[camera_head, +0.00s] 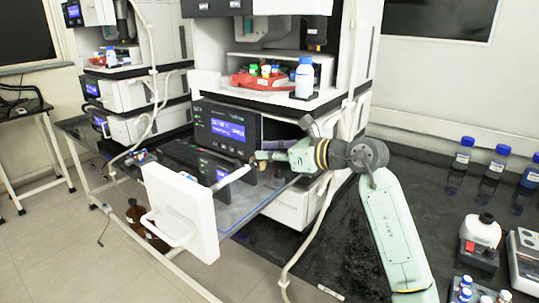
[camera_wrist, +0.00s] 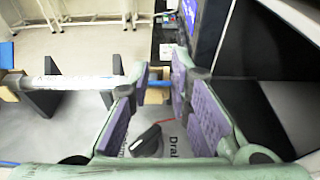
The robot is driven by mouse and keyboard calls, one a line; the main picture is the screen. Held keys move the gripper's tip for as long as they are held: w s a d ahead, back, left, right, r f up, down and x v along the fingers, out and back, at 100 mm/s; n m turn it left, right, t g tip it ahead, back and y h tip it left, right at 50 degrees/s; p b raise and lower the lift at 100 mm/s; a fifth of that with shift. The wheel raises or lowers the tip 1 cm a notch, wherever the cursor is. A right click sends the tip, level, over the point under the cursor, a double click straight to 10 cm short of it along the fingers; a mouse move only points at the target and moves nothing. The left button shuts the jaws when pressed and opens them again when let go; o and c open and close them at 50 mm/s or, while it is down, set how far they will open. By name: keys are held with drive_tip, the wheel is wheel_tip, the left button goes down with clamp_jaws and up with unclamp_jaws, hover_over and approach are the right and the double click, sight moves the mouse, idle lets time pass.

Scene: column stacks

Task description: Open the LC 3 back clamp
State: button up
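An LC unit has its front drawer pulled out, with a white front panel (camera_head: 185,212) and a clear tray. A white column (camera_head: 236,178) lies along the drawer. In the wrist view the column (camera_wrist: 75,83) sits between black upright clamps (camera_wrist: 40,92), one near the left edge and one beside my left finger. My gripper (camera_head: 262,157) is over the inner end of the drawer, by the display. In the wrist view my gripper (camera_wrist: 161,75) has its purple-padded fingers apart. A small tan piece shows between and behind them. I cannot tell whether it touches them or which clamp is the back one.
A black knob (camera_wrist: 146,141) on a panel marked "Drain" lies below the fingers. A display unit (camera_head: 226,130) stands close behind my gripper. A dark recess lies right of the fingers. Bottles (camera_head: 497,163) stand on the right bench.

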drive_tip(key=o, duration=0.4)
drive_tip(key=shift+c, duration=0.2)
drive_tip(key=v, duration=1.2)
